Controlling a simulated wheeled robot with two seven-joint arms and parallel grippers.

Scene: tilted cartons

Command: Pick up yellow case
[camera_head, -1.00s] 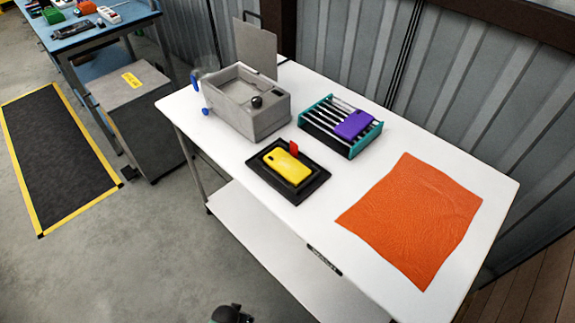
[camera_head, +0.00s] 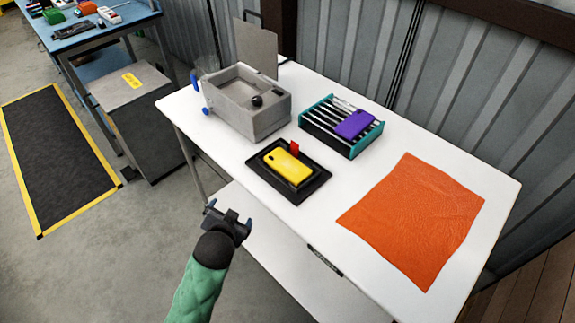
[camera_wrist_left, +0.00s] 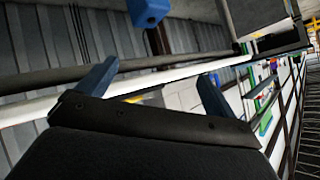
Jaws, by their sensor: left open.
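The yellow case (camera_head: 286,166) lies in a black tray (camera_head: 306,193) near the front edge of the white table, with a small red piece (camera_head: 294,148) standing at its back. My left gripper (camera_head: 230,211) is low and to the left of the tray, in front of the table's edge, apart from the case. Its two blue-tipped fingers are spread and empty, and they also show in the left wrist view (camera_wrist_left: 158,84). I cannot clearly make out the case in that view. My right gripper does not show.
A grey box (camera_head: 262,125) with an open top stands behind the tray. A teal rack (camera_head: 352,152) with a purple case (camera_head: 355,124) on it is to the right. An orange cloth (camera_head: 415,215) covers the right part of the white table (camera_head: 450,163).

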